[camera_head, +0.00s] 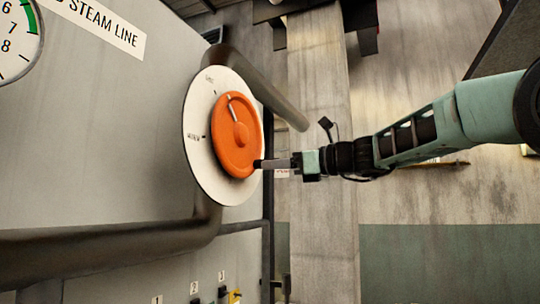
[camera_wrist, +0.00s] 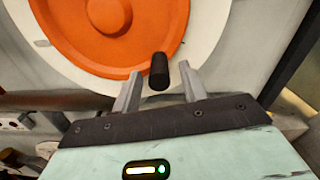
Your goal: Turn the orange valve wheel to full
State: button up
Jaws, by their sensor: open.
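The orange valve wheel (camera_head: 237,143) sits on a round white dial plate (camera_head: 196,158) on the grey panel. A pale pointer mark on the wheel points towards the plate's upper edge; the small plate labels are too blurred to read surely. The wheel (camera_wrist: 75,20) fills the upper left of the wrist view. A dark handle peg (camera_wrist: 159,72) stands out near its lower right rim. My gripper (camera_head: 268,164) is at the wheel's lower right edge. In the wrist view its two fingers are open, one on each side of the peg, with gaps visible.
A thick dark pipe (camera_head: 262,88) runs behind the plate at upper right, and another (camera_head: 120,240) crosses below the wheel. A gauge (camera_head: 15,40) is at top left. Numbered switches, one yellow (camera_head: 234,296), sit at the bottom.

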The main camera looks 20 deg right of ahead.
jog(key=shift+x, duration=1.15)
grip_shut()
jog(key=shift+r+n, duration=0.1)
jog(key=shift+n, duration=0.2)
